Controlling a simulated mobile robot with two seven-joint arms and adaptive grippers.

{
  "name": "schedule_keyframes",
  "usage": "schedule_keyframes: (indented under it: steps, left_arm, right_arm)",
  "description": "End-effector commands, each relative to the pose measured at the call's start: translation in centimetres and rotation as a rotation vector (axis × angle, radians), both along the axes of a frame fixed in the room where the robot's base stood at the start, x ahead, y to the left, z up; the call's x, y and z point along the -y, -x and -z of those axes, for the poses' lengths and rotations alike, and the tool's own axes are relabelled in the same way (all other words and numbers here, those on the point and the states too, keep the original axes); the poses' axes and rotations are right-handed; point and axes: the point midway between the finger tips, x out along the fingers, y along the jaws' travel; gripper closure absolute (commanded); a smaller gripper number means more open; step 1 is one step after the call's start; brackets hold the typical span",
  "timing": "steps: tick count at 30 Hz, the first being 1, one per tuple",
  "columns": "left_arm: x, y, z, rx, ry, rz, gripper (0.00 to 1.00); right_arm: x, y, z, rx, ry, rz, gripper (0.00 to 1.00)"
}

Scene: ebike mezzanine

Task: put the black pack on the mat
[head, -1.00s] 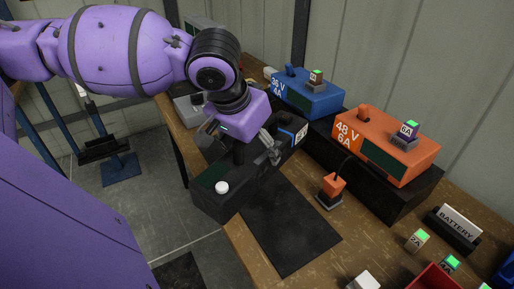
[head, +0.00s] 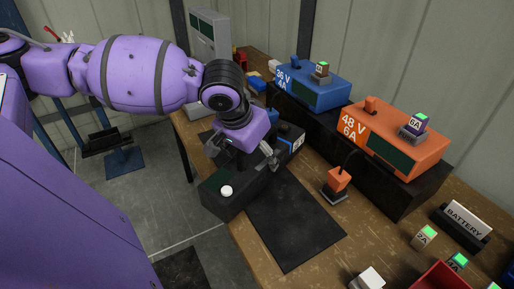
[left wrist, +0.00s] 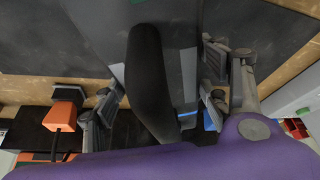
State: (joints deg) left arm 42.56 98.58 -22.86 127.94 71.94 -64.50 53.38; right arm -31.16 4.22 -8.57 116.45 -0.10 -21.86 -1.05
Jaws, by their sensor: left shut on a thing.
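The black pack (head: 222,207) has a white round knob, a dark green screen and a blue and white label at its far end. My left gripper (head: 243,160) is shut on the pack's black handle, which also shows between the fingers in the left wrist view (left wrist: 150,80). The dark mat (head: 295,232) lies flat on the wooden bench. The pack is along the mat's left side, near the bench's front edge. I cannot tell whether its underside touches anything. My right gripper is not in view.
A blue charger (head: 310,88) and an orange charger (head: 395,145) stand on dark stands behind the mat. An orange plug (head: 338,180) with a cable stands right of the mat. A battery sign (head: 464,222), small labelled cubes and a red bin (head: 440,277) are at the right.

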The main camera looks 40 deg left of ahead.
Motion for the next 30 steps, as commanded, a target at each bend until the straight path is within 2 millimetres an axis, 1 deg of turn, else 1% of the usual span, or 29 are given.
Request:
schedule_keyframes:
  steps: [1,11,12,15,26,28,30]
  left_arm:
    - [0.1,-0.4,-0.6,0.017,0.0,0.002,0.94]
    - [0.1,-0.4,-0.5,0.017,0.001,0.002,0.94]
    - [0.0,0.0,0.0,0.002,0.001,-0.001,0.26]
    - [0.0,0.0,0.0,0.002,0.001,-0.001,0.13]
    - [0.0,0.0,0.0,0.003,0.0,0.0,0.13]
    - [-0.1,0.0,-0.5,0.003,-0.002,-0.001,0.13]
    - [-0.1,0.3,-1.4,0.005,-0.002,-0.001,0.13]
  right_arm:
    - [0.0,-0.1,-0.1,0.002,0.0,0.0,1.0]
    - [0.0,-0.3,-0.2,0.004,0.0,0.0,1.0]
    - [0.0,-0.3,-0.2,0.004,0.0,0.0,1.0]
    - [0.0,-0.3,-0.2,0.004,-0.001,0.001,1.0]
    - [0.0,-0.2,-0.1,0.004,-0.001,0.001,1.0]
    - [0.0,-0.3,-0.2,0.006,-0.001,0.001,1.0]
    - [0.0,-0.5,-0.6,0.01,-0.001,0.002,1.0]
